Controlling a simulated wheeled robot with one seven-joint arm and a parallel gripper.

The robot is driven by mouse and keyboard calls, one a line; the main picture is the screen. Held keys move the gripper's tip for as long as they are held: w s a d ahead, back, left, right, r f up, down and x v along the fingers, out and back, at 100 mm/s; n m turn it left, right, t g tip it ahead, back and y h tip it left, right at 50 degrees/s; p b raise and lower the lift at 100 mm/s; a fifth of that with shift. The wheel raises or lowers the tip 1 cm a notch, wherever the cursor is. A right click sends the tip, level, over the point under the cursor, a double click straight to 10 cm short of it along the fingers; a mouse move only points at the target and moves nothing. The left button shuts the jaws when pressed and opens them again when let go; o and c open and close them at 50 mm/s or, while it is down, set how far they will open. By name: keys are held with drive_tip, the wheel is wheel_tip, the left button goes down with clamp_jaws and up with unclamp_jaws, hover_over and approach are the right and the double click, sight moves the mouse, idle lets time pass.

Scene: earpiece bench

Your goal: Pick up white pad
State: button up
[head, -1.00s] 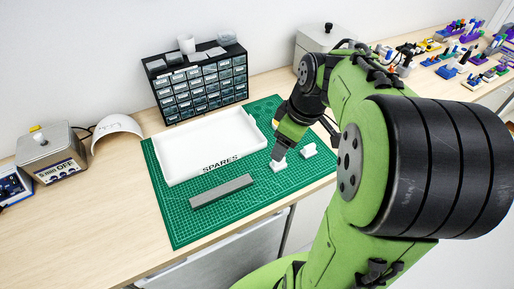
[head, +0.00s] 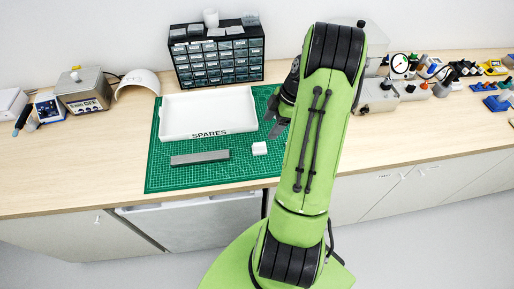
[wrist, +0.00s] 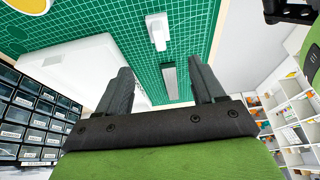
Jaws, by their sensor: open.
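A small white piece, likely the white pad (head: 260,148), sits on the green cutting mat (head: 160,172), right of the grey bar (head: 200,157). A white piece with a narrower end also shows in the wrist view (wrist: 157,30), beyond my fingertips. My gripper (head: 276,119) is open and empty, above the mat's right part and beyond the white piece in the head view. In the wrist view the two dark fingers (wrist: 157,68) stand wide apart. My arm hides the mat's right edge in the head view.
A white tray marked SPARES (head: 208,134) lies on the mat behind the grey bar. A black drawer cabinet (head: 218,60) stands behind it. A soldering station (head: 84,92) and a white curved shell (head: 137,82) are at the left. Fixtures crowd the bench's right.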

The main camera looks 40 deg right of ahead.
sight(260, 144)
drive_tip(key=x, duration=0.5)
drive_tip(key=shift+d+f, duration=0.1)
drive_tip(key=shift+f, duration=0.3)
drive_tip(key=x, duration=0.5)
drive_tip(key=shift+f+p, duration=0.3)
drive_tip(key=shift+f, duration=0.1)
drive_tip(key=shift+r, duration=0.1)
drive_tip(key=c, duration=1.1)
